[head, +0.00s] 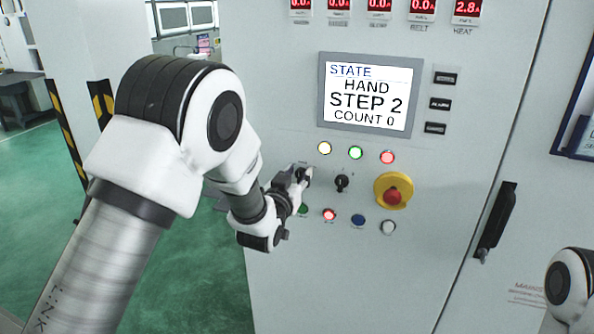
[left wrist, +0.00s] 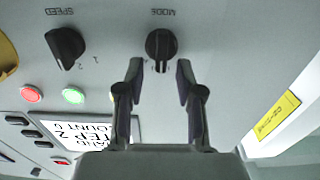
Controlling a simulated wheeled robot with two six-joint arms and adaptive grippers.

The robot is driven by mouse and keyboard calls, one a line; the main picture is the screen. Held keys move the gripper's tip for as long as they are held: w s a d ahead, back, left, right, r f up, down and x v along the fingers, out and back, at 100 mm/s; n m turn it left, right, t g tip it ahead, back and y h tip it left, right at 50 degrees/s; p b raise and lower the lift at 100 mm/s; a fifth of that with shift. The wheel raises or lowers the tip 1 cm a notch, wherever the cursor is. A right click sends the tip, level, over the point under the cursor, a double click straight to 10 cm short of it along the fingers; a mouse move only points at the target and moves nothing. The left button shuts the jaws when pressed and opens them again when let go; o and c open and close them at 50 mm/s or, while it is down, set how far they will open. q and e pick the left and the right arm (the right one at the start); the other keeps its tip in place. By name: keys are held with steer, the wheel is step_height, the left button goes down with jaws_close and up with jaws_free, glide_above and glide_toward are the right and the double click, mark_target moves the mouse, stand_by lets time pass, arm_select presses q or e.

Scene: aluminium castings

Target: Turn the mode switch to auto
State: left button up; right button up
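The mode switch (left wrist: 161,45) is a black rotary knob under a MODE label, upside down in the left wrist view. Its grip bar stands roughly upright in that picture. My left gripper (left wrist: 159,75) is open, with one fingertip to each side of the knob's line and a clear gap between them. No contact with the knob shows. In the head view my left gripper (head: 299,179) is at the panel and largely covers the mode switch. The screen (head: 367,94) reads STATE HAND, STEP 2, COUNT 0. My right gripper is out of the picture.
The black speed switch (head: 342,183) is just right of my left gripper. A red emergency button (head: 393,196) on a yellow base is further right. Lamps sit above, and several buttons, including a lit red one (head: 329,214), sit below. A black door handle (head: 494,220) sticks out at right.

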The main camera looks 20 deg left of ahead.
arm_select(q)
steer(key=shift+s, duration=0.1)
steer(key=shift+f, duration=0.15)
jaws_close()
steer(key=shift+d+f+m+b, duration=0.1)
steer(key=shift+f+m+b, duration=0.1)
steer(key=shift+m+b, duration=0.7)
steer(key=m+b, duration=0.3)
steer(key=shift+d+f, duration=0.1)
steer(key=shift+d, duration=0.1)
steer(key=shift+d+m+b, duration=0.15)
steer(key=shift+m+b, duration=0.8)
steer(key=shift+m, duration=0.1)
steer(key=shift+d+m+b, duration=0.1)
steer(key=shift+m+b, duration=0.8)
steer(key=shift+m, duration=0.15)
